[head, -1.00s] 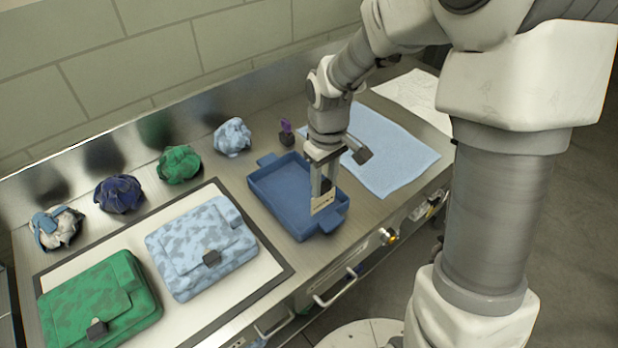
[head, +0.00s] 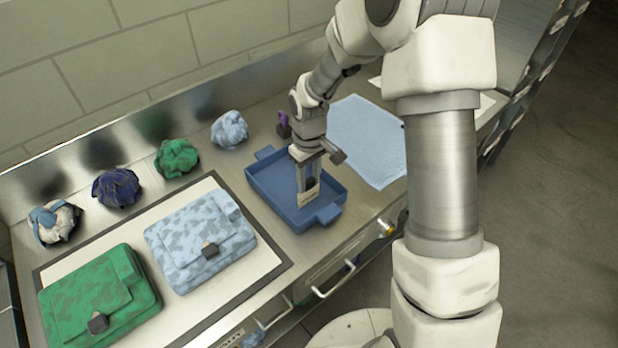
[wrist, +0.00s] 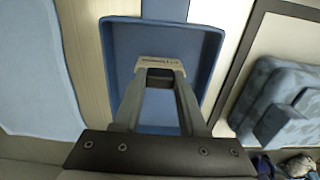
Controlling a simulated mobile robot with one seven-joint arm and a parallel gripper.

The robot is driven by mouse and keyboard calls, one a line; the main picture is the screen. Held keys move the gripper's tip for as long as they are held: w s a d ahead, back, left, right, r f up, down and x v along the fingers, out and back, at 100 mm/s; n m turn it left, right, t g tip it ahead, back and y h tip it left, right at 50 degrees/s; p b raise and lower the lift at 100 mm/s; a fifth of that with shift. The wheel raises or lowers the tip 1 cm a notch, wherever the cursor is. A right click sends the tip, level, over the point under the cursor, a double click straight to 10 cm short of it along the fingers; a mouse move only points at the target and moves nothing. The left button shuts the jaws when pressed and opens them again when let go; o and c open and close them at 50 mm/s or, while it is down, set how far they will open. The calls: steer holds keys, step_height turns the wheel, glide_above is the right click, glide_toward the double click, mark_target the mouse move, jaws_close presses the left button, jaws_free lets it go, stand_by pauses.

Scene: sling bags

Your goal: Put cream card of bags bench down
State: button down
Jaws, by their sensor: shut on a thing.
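The cream card (head: 308,200) is a small flat piece with dark printing on it. My gripper (head: 306,188) is shut on it and points down into the blue tray (head: 262,205). In the wrist view the card (wrist: 158,63) sits between the fingertips of my gripper (wrist: 160,74), over the tray (wrist: 118,40) near one end. I cannot tell whether the card touches the tray floor. The tray stands on the metal bench (head: 262,247) and nothing else shows inside it.
A light blue bag (head: 195,245) and a green bag (head: 95,300) lie on a dark-edged white board (head: 262,262) at left. Several crumpled bundles (head: 177,158) line the back. A blue cloth (head: 368,140) lies right of the tray, and a small purple-topped item (head: 284,124) stands behind it.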

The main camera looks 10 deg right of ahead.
steer(key=shift+f, duration=0.1)
steer(key=shift+f, duration=0.15)
steer(key=shift+c, duration=2.3)
jaws_free()
step_height(320, 180, up, 12)
steer(key=r, duration=0.1)
steer(key=s+d+r+m+t, duration=0.25)
steer(key=s+d+r, duration=0.25)
steer(key=s+r, duration=0.4)
steer(key=s+d+r+m+t, duration=0.1)
steer(key=s+r+m, duration=0.1)
steer(key=s, duration=0.4)
steer(key=s+d+r+m+t, duration=0.2)
steer(key=s, duration=0.5)
steer(key=shift+d+r, duration=0.15)
steer(key=shift+r, duration=0.25)
